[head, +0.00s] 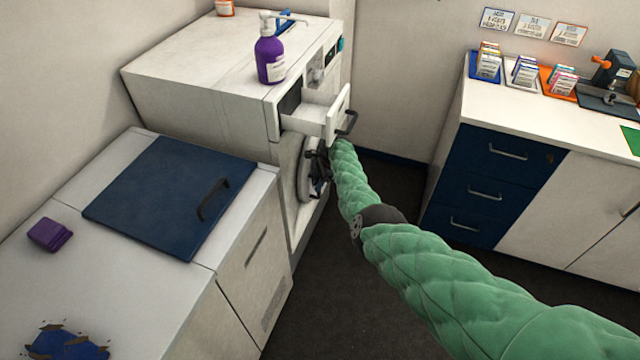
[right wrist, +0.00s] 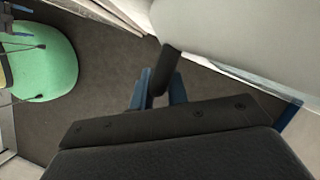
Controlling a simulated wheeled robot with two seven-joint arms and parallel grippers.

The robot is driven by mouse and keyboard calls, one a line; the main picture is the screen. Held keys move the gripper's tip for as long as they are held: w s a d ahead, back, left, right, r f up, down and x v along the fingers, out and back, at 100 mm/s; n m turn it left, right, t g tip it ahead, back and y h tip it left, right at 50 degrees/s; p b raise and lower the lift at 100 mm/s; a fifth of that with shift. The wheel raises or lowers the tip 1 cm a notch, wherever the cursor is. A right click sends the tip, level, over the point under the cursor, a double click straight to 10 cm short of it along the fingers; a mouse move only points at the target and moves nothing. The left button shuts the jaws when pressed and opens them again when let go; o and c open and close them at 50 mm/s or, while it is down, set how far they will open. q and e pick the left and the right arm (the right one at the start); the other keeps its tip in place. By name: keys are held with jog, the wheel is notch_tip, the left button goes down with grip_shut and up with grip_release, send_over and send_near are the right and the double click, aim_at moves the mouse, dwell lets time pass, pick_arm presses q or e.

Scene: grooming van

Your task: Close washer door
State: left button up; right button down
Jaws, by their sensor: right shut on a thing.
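The white washer (head: 200,75) stands against the wall at the upper left in the head view. Its round door (head: 303,172) is low on the front face, seen nearly edge-on and partly hidden by my right gripper. I cannot tell whether a gap remains between door and front. My right gripper (head: 319,168) is at the door. In the right wrist view its blue fingers (right wrist: 158,92) are shut on a dark bar, the door handle (right wrist: 167,68), which juts from a pale rounded surface. My left gripper is out of view.
The washer's detergent drawer (head: 310,115) is pulled out above the door, close to my right arm. A purple pump bottle (head: 270,55) stands on top. A counter with a blue lid (head: 165,195) is in front; blue drawers (head: 485,185) stand right. Dark floor (head: 350,290) is clear between.

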jog(key=c, duration=1.5)
grip_release()
jog(key=shift+s+a, duration=0.15)
jog(key=shift+a, duration=0.4)
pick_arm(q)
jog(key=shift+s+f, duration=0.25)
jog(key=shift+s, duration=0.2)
pick_arm(e)
jog(key=shift+o, duration=0.5)
jog(key=shift+r, duration=0.15)
